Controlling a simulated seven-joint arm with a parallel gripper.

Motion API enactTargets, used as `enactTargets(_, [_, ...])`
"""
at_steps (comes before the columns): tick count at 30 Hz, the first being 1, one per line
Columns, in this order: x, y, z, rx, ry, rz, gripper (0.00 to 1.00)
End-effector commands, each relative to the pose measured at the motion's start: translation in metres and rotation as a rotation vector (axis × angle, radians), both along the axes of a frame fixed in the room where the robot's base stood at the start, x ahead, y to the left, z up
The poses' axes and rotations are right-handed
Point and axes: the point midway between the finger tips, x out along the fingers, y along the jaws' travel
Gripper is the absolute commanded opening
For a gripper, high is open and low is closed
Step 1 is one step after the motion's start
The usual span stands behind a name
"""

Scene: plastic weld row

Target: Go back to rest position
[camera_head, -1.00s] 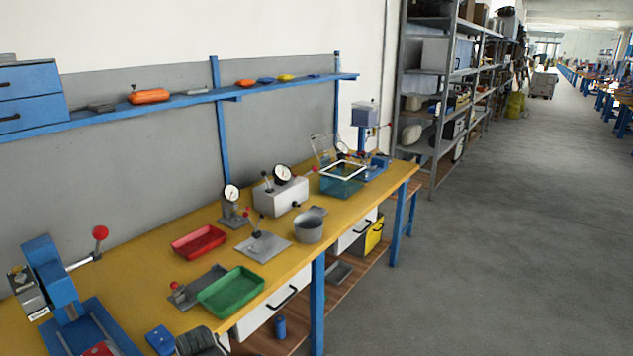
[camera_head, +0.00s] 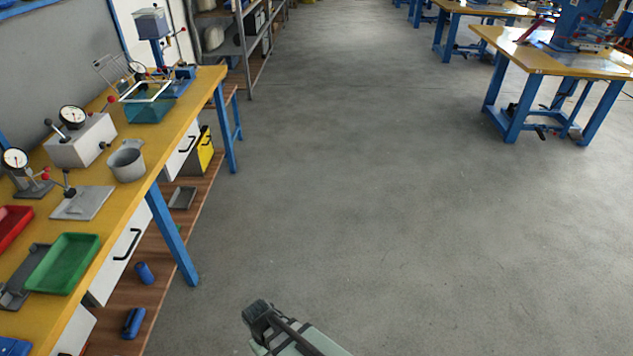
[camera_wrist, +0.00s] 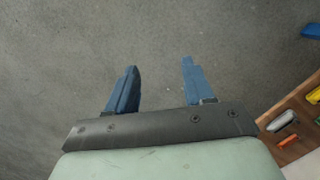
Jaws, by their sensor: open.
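My gripper shows in the wrist view (camera_wrist: 158,88) with its two blue fingers spread apart. Nothing is between them, only grey floor behind. In the head view part of my arm (camera_head: 290,335) shows at the bottom centre, over the open floor and to the right of the yellow workbench (camera_head: 205,95). The fingers cannot be made out in the head view.
On the bench at left stand a green tray (camera_head: 62,262), a grey cup (camera_head: 127,162), a dial gauge block (camera_head: 80,140) and a teal bin (camera_head: 150,108). A wooden lower shelf (camera_head: 150,292) runs beneath. Another table (camera_head: 550,62) stands at upper right. The floor (camera_head: 370,190) between is clear.

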Motion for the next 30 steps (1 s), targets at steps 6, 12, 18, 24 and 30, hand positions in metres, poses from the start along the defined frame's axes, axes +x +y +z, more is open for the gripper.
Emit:
enactTargets(6, [-0.012,-0.084,-0.032,-0.066,0.077,-0.137,0.52])
enactTargets(12, [-0.031,-0.147,-0.055,-0.11,0.148,-0.258,0.52])
enactTargets(18, [-0.055,-0.199,-0.074,-0.144,0.218,-0.375,0.52])
enactTargets(24, [-0.082,-0.242,-0.09,-0.165,0.288,-0.493,0.52])
enactTargets(30, [-0.107,-0.275,-0.102,-0.173,0.349,-0.609,0.52])
